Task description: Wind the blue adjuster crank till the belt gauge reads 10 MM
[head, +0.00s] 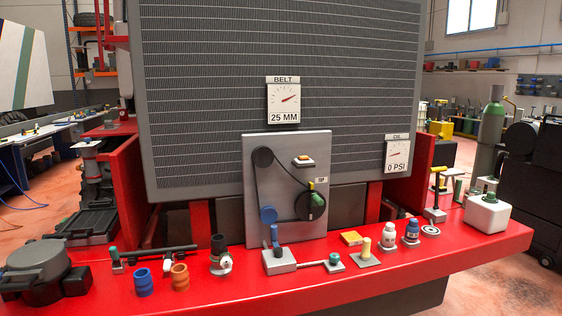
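The belt gauge (283,101) hangs in front of the radiator grille, and its display reads 25 MM. Below it a grey panel (288,150) carries a black belt around a small upper pulley (263,157) and a larger dark pulley (309,205). A round blue part (268,215) sits at the panel's lower left. A short blue post (275,235) stands just below it, over a grey block (279,262). I cannot tell which blue part is the crank handle. My gripper is not in view.
The red bumper shelf (200,298) holds blue and orange rings (144,284), a black-topped fitting (219,254), small bottles (388,235) and a white canister (487,211). A dark round housing (39,262) sits at left. An oil gauge (397,155) reads 0 PSI.

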